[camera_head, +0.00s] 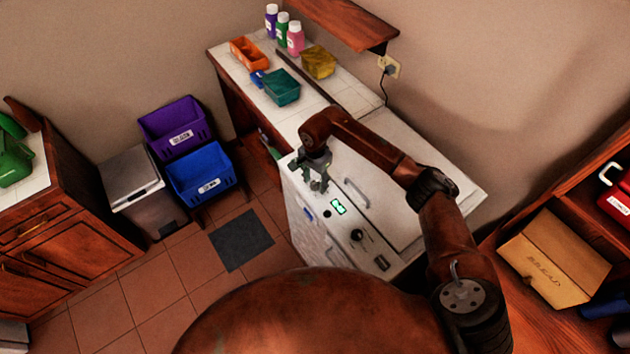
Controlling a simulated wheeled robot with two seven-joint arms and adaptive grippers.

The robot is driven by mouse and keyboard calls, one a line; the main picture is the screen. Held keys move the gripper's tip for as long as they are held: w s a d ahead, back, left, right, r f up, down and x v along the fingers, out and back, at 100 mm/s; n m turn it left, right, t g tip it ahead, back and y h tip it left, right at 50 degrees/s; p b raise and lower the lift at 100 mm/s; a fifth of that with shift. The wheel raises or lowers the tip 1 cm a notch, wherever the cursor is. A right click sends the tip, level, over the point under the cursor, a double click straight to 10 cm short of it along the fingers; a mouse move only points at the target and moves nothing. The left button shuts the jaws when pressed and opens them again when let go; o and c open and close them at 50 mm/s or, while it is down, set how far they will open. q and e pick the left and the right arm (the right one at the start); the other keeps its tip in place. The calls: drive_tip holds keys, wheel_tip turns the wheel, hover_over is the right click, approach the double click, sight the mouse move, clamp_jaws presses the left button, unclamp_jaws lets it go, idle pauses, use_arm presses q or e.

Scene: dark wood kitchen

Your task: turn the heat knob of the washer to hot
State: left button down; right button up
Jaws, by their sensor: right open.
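The white washer (410,230) stands against the counter, with its control panel along its front top edge. The panel carries a green lit display (338,207), a dark round knob (357,235) to the right of the display, and a small dark control (327,213) left of it. I cannot read any heat marking or the knob's setting. My right gripper (319,187) is open and empty, pointing down over the left end of the panel, left of and apart from the dark knob. Whether it touches the panel is unclear. My left gripper is not in view.
A handle (357,193) rises from the washer's top. The counter behind holds a teal basket (282,87), a yellow basket (318,62), an orange basket (248,53) and bottles (295,39). Purple (177,127) and blue bins (201,174) stand left. The tiled floor before the washer is partly clear.

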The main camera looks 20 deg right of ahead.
drive_tip(key=shift+c, duration=0.4)
drive_tip(key=shift+c, duration=0.9)
drive_tip(key=c, duration=0.9)
